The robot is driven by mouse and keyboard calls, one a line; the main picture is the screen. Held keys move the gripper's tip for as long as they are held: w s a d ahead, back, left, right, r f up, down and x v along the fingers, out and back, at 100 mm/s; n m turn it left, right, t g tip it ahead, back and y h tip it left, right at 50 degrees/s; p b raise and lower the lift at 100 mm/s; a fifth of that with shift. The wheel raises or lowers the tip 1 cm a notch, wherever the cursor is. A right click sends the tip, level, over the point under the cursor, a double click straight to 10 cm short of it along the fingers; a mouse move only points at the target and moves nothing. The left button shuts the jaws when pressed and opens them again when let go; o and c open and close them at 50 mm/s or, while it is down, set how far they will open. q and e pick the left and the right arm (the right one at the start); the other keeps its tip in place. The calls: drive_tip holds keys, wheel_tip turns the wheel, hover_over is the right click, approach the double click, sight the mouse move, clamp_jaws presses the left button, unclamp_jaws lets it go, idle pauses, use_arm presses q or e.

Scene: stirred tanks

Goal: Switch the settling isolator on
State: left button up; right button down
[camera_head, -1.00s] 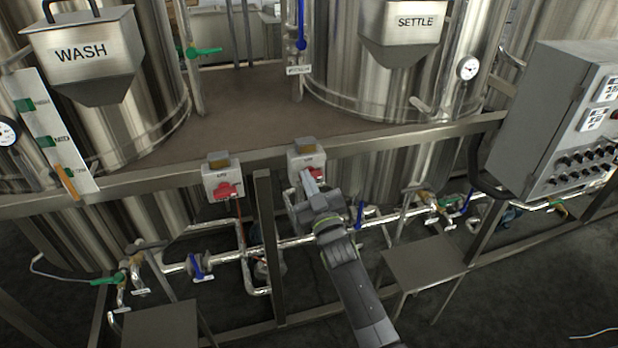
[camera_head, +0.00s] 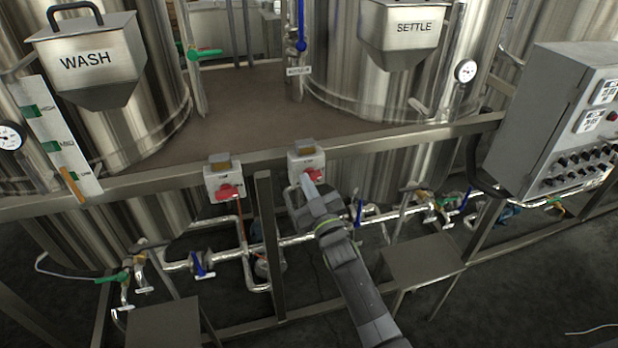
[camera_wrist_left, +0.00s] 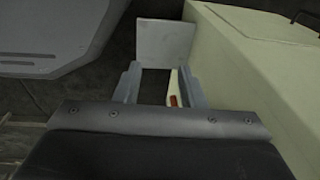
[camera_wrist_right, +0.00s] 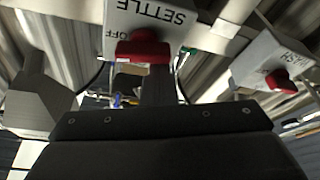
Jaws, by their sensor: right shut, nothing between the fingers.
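The settling isolator (camera_head: 307,160) is a pale box on the frame rail below the SETTLE tank. In the right wrist view its SETTLE label (camera_wrist_right: 150,14) appears inverted, and "OFF" shows beside its red knob (camera_wrist_right: 143,47). My right gripper (camera_head: 307,178) is shut and empty, its tips at the knob. In the right wrist view the closed fingers (camera_wrist_right: 158,82) overlap the knob's lower edge; whether they touch it I cannot tell. The knob's exact setting is unclear. My left gripper (camera_wrist_left: 160,84) shows only in its wrist view, open with nothing visibly held.
A similar wash isolator (camera_head: 223,176) with a red knob stands to the left; it also shows in the right wrist view (camera_wrist_right: 275,58). A grey control cabinet (camera_head: 560,120) stands at right. Pipes and valves (camera_head: 290,241) run below the rail. A pale block (camera_wrist_left: 255,75) is beside my left gripper.

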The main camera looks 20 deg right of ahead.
drive_tip(key=shift+f+n+g+y+p, duration=0.15)
drive_tip(key=shift+n+g+y+p, duration=0.25)
drive_tip(key=shift+n+p, duration=0.65)
drive_tip(key=shift+f+n+g+y+p, duration=0.2)
drive_tip(key=shift+n+g+y+p, duration=0.25)
drive_tip(key=shift+n, duration=1.1)
drive_tip(key=shift+f+n+g+y+p, duration=0.2)
drive_tip(key=shift+n+y+p, duration=0.35)
drive_tip(key=shift+n+p, duration=0.55)
drive_tip(key=shift+n+g, duration=0.25)
drive_tip(key=shift+n, duration=0.75)
drive_tip(key=shift+d+f+n+g+p, duration=0.15)
drive_tip(key=shift+n+g+p, duration=0.1)
drive_tip(key=shift+n+p, duration=0.5)
drive_tip(key=shift+f+n+g+p, duration=0.25)
drive_tip(key=shift+n+p, duration=0.25)
drive_tip(key=shift+n, duration=0.5)
drive_tip(key=shift+d+f+n+g+p, duration=0.1)
drive_tip(key=shift+n+g+p, duration=0.2)
drive_tip(key=shift+n+p, duration=0.45)
drive_tip(key=v, duration=1.7)
drive_tip(key=shift+s+d, duration=0.15)
drive_tip(key=shift+d, duration=0.05)
